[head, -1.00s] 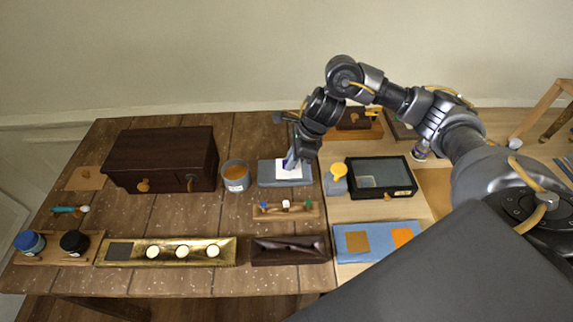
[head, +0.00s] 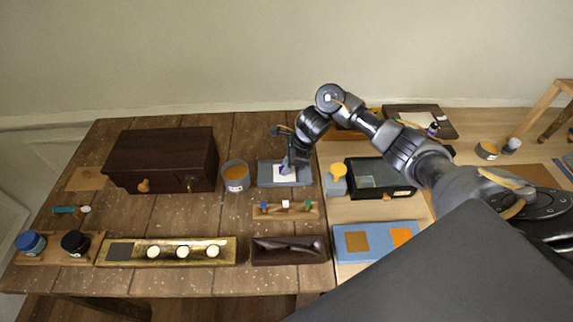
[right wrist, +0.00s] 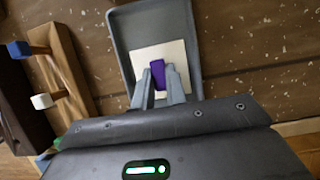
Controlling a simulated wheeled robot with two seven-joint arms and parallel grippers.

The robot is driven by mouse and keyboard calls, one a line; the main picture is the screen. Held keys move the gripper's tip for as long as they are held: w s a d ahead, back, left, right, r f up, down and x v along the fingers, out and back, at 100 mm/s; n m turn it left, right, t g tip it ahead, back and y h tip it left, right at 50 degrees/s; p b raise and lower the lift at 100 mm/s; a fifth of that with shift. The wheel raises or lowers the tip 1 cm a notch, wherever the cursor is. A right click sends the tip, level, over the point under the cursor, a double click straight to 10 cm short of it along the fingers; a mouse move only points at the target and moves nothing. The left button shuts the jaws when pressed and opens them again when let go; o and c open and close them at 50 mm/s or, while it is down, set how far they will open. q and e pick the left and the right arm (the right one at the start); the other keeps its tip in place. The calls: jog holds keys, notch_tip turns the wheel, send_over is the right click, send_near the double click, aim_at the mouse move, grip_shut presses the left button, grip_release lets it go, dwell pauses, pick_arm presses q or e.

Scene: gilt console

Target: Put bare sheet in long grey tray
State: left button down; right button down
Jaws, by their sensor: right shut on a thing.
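The bare sheet is a white square (head: 288,176) with a purple tab on top. It is at the long grey tray (head: 304,181), a shallow blue-grey tray on the dark wooden table. My right gripper (head: 284,169) points down over the tray and is shut on the purple tab. In the right wrist view the fingers (right wrist: 158,83) close on the tab, and the sheet (right wrist: 143,61) lies within the outline of the tray (right wrist: 149,17). I cannot tell whether the sheet touches the tray floor. My left gripper is out of view.
A grey pot (head: 236,177) stands left of the tray, beside a dark wooden chest (head: 160,160). A peg rack (head: 270,212) is in front. A yellow-topped grey block (head: 336,183) and a dark glass-lidded box (head: 366,190) stand to the right. A gilt tray (head: 227,259) lies at front left.

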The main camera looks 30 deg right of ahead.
jog(key=shift+f+b, duration=0.15)
jog(key=shift+b, duration=0.15)
jog(key=c, duration=1.4)
grip_release()
jog(key=shift+c, duration=0.2)
jog(key=shift+r+p, duration=0.35)
jog(key=shift+p, duration=0.1)
jog(key=v, duration=1.1)
jog(key=shift+r+b, duration=0.35)
jog(key=shift+b, duration=0.1)
jog(key=shift+d, duration=0.15)
